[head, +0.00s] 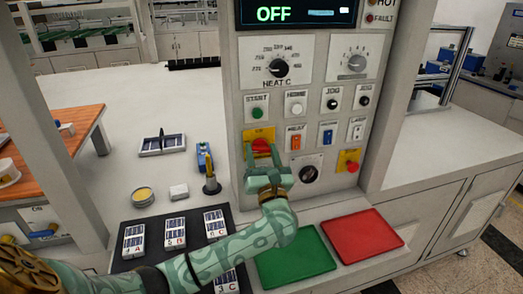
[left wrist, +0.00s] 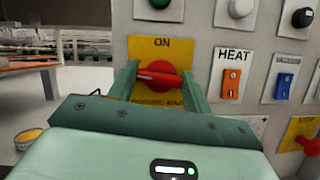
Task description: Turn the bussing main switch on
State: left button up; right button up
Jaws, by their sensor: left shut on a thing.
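The bussing main switch (head: 261,146) is a red rotary handle on a yellow plate, low on the left of the grey panel. In the left wrist view the same red handle (left wrist: 158,76) lies about level, with "ON" printed above it and partly hidden lettering below. My left gripper (head: 262,163) reaches up to it from below. In the left wrist view the left gripper's two fingers (left wrist: 157,82) stand at either side of the handle, shut on its ends. My right gripper is in neither view.
A display (head: 298,14) reads OFF. Heat (head: 296,140) and other rocker switches sit right of the handle. A second red knob on yellow (head: 348,161) and a black dial (head: 309,173) are nearby. Green (head: 294,258) and red (head: 360,236) trays lie below.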

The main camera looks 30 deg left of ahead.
pick_arm(q)
jog(key=m+h+p, duration=0.1)
jog(key=m+p, duration=0.2)
jog(key=m+t+h+p, duration=0.1)
jog(key=m+h+p, duration=0.1)
jog(key=m+p, duration=0.1)
jog(key=r+m+t+h+p, duration=0.1)
jog(key=m+p, duration=0.2)
jog(key=m, duration=0.1)
jog(key=shift+s+h, duration=0.1)
jog(key=shift+h, duration=0.3)
jog(key=m+h+p, duration=0.1)
jog(key=m+p, duration=0.3)
jog(key=p, duration=0.2)
jog(key=m+g+h+p, duration=0.1)
jog(key=m+h+p, duration=0.1)
jog(key=m+p, duration=0.2)
jog(key=shift+p, duration=0.85)
jog(key=shift+f+m+g+p, duration=0.3)
jog(key=shift+m+g+p, duration=0.1)
jog(key=shift+m+p, duration=0.65)
jog(key=shift+d, duration=0.1)
jog(key=o, duration=1)
jog(key=v, duration=1.6)
jog(key=shift+s, duration=0.15)
